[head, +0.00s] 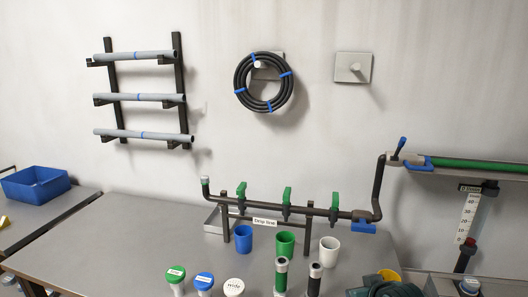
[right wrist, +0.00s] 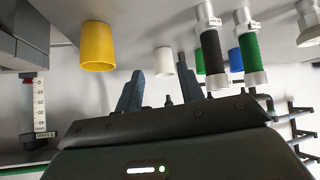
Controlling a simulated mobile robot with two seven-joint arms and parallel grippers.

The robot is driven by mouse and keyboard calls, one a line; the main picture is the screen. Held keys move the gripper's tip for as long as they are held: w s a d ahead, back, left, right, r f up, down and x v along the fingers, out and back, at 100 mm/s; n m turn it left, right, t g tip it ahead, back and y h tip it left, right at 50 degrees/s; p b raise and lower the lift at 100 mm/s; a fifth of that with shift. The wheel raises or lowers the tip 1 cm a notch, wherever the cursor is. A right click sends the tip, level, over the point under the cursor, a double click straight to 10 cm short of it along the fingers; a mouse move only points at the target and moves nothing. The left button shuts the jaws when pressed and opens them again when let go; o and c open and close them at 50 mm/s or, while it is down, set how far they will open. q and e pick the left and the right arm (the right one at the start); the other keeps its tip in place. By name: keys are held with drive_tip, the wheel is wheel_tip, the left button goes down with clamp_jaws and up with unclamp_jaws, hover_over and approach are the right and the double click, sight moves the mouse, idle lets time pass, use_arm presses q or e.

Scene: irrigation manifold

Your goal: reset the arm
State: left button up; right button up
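My right gripper (right wrist: 160,78) shows in the right wrist view, where the scene appears upside down. Its two blue-grey fingers stand apart with nothing held between them. A white cup (right wrist: 164,60) shows beyond the gap, and a yellow cup (right wrist: 97,47) shows to the left, apart from the fingers. Black-handled (right wrist: 213,52) and green-handled (right wrist: 247,50) cylinders show to the right. In the head view I cannot clearly make out the right gripper; a dark teal shape at the bottom right partly hides the yellow cup (head: 389,274). My left gripper is not in view.
A pipe manifold (head: 300,209) with green valves stands along the back of the grey table (head: 130,240). Green (head: 285,243), blue (head: 243,239) and white (head: 329,250) cups stand before it. Capped items and handled cylinders line the front. The table's left part is clear.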

drive_tip(key=s+a+f, duration=0.2)
drive_tip(key=s+f, duration=0.3)
drive_tip(key=s, duration=0.3)
drive_tip(key=s+a+f+y, duration=0.1)
drive_tip(key=s+a+f, duration=0.2)
drive_tip(key=s, duration=0.6)
drive_tip(key=s+a+f+n+y, duration=0.1)
drive_tip(key=s+a+f, duration=0.1)
drive_tip(key=s+f, duration=0.4)
drive_tip(key=s, duration=0.2)
drive_tip(key=shift+s+a+f+t, duration=0.3)
drive_tip(key=shift+f+t, duration=0.05)
drive_tip(key=shift+t, duration=0.05)
